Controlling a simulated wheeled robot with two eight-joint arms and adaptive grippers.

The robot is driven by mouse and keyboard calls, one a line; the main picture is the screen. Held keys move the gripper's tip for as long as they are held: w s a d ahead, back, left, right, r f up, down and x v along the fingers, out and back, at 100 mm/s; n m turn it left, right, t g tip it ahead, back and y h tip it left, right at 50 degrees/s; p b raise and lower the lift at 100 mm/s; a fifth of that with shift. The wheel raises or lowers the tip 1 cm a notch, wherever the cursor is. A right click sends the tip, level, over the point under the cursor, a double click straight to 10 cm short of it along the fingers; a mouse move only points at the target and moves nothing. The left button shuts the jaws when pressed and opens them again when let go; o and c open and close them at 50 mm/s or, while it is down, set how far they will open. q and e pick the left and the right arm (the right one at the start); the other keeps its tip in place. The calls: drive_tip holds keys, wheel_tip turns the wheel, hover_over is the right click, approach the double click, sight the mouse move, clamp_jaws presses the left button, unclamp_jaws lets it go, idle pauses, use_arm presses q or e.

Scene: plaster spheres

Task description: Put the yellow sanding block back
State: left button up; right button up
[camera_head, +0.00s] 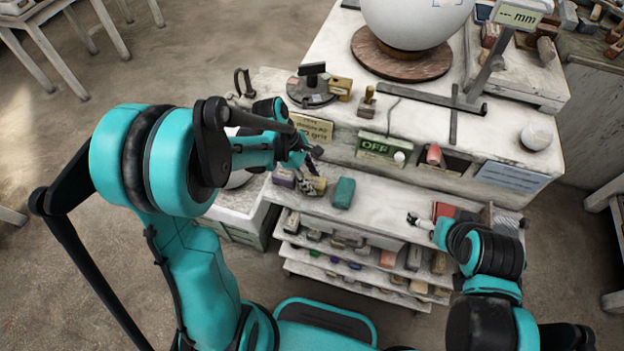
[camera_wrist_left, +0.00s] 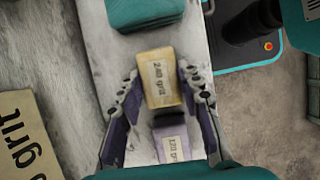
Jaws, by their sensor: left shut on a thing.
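The yellow sanding block (camera_wrist_left: 158,72), with a "240 grit" label, is between the fingers of my left gripper (camera_wrist_left: 162,92) in the left wrist view. My left gripper (camera_head: 312,170) is shut on it, over the top shelf (camera_head: 385,210) below the counter. In the head view the yellow block (camera_head: 314,187) is partly covered by the fingers. A purple "120 grit" block (camera_wrist_left: 171,138) is on one side of it and a teal block (camera_wrist_left: 144,12) on the other. My right gripper (camera_head: 420,221) is over the shelf's right part; its jaw state is unclear.
Lower shelves (camera_head: 345,243) hold several small blocks. The shelf is bare between the teal block and my right gripper.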

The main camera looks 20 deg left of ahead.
use_arm(q)
drive_tip(key=o, duration=1.2)
drive_tip(key=shift+o, duration=0.2)
drive_tip(key=p+v, duration=0.3)
drive_tip(key=v, duration=0.8)
drive_tip(key=s+r+m+t+y, duration=0.2)
drive_tip(key=s+m, duration=0.3)
drive_tip(key=m, duration=0.3)
drive_tip(key=s+r+m+t+y, duration=0.2)
drive_tip(key=s+m+t, duration=0.3)
drive_tip(key=m, duration=0.4)
drive_tip(key=shift+s+r+m+y, duration=0.3)
drive_tip(key=shift+r, duration=0.3)
drive_tip(key=shift+d, duration=0.15)
